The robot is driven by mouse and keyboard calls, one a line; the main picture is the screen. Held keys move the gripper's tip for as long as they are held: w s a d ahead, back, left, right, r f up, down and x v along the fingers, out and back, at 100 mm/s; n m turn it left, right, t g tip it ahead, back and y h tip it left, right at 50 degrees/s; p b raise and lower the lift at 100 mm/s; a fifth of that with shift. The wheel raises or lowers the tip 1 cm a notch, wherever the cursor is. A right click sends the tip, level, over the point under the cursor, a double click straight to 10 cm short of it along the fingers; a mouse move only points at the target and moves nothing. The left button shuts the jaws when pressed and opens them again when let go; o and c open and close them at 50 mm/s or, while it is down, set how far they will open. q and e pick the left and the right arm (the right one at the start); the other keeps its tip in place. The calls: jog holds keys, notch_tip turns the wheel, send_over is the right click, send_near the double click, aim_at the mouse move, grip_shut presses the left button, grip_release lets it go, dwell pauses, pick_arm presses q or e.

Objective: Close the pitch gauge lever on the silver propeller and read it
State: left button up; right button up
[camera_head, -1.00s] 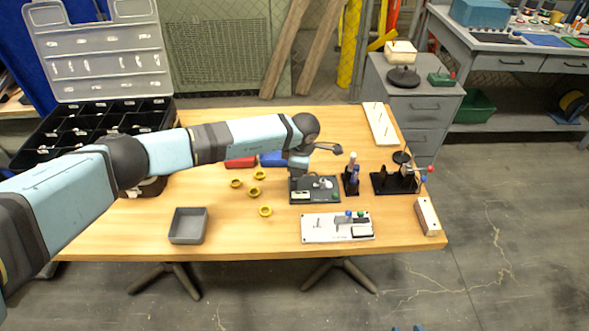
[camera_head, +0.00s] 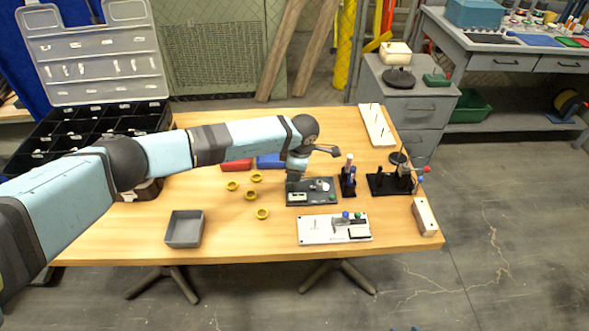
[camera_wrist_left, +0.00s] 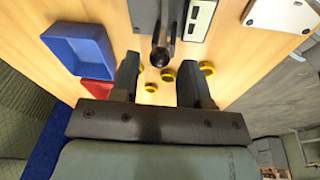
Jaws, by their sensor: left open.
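The gauge board (camera_head: 325,198), a dark plate with a pale display, lies near the middle of the table. A small silver piece on it may be the silver propeller; it is too small to make out. My left gripper (camera_head: 294,179) points down over the board's left rear part. In the left wrist view its two dark fingers (camera_wrist_left: 160,84) are apart, with a black lever (camera_wrist_left: 162,52) ending in a round knob showing between them. I cannot tell whether they touch it. The display (camera_wrist_left: 200,14) is beside the lever; its reading is not legible. My right gripper is not in view.
Several yellow rings (camera_head: 250,195) lie left of the board. A red bin (camera_head: 236,165) and a blue bin (camera_head: 270,160) stand behind. A white board (camera_head: 312,231) lies in front, a holder (camera_head: 348,185) to the right. A grey tray (camera_head: 184,229) stands front left.

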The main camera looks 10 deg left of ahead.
pick_arm(q)
notch_tip(320, 180, up, 14)
jog(key=s+d, duration=0.1)
jog(key=d, duration=0.1)
jog(key=shift+f+b, duration=0.2)
jog(key=shift+b, duration=0.25)
